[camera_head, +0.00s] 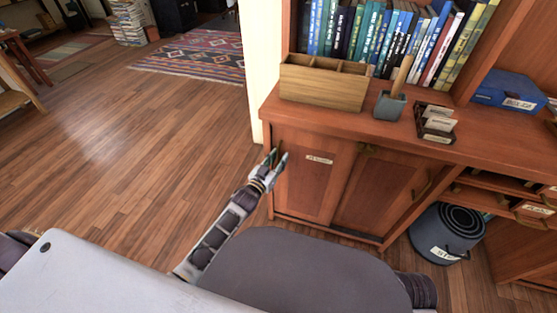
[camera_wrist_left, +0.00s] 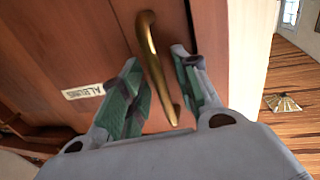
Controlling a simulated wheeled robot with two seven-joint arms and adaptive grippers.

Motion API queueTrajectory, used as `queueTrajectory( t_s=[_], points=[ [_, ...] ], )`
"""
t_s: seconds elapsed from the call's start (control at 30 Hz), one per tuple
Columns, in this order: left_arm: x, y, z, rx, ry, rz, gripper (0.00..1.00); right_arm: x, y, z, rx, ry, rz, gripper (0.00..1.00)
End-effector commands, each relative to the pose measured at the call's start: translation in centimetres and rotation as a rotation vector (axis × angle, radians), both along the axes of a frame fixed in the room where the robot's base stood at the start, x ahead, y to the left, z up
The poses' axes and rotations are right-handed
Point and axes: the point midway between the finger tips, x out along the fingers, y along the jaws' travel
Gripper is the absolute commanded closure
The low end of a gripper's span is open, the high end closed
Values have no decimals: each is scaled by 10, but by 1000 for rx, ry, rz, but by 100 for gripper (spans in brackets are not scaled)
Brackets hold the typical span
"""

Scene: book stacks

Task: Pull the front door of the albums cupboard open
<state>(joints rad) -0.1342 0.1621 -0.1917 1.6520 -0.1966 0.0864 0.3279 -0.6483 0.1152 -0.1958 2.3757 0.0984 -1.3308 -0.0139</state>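The albums cupboard's front door (camera_head: 305,187) is a reddish-brown wooden panel that looks closed, with a white label (camera_head: 319,159). In the left wrist view the label (camera_wrist_left: 83,91) reads "ALBUMS". A curved brass handle (camera_wrist_left: 150,45) is fixed upright near the door's edge. My left gripper (camera_head: 275,161) is at the door's left side, by the handle. In the left wrist view the left gripper (camera_wrist_left: 157,78) is open, with one green-padded finger on each side of the handle. Gaps show between handle and fingers. My right gripper is not in view.
A second cupboard door (camera_head: 384,193) is to the right. The cupboard top (camera_head: 355,120) holds a wooden organizer (camera_head: 323,85), a pen cup (camera_head: 389,106) and a card holder (camera_head: 435,122). A dark bin (camera_head: 445,236) stands at lower right. The wooden floor (camera_head: 130,130) to the left is clear.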

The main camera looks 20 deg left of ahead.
Motion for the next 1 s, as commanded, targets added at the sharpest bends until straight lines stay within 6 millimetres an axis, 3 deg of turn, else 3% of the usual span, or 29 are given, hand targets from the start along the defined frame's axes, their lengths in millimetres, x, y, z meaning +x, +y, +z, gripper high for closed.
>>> queueTrajectory(
  t_s=[0.33, 0.6, 1.0],
  points=[
    [2, -1, 0, 0, 0, 0, 69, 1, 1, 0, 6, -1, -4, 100],
    [2, -1, 0, 0, 0, 0, 100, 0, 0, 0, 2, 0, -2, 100],
    [1, -1, 0, 0, 0, 0, 100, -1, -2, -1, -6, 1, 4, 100]
  ],
)
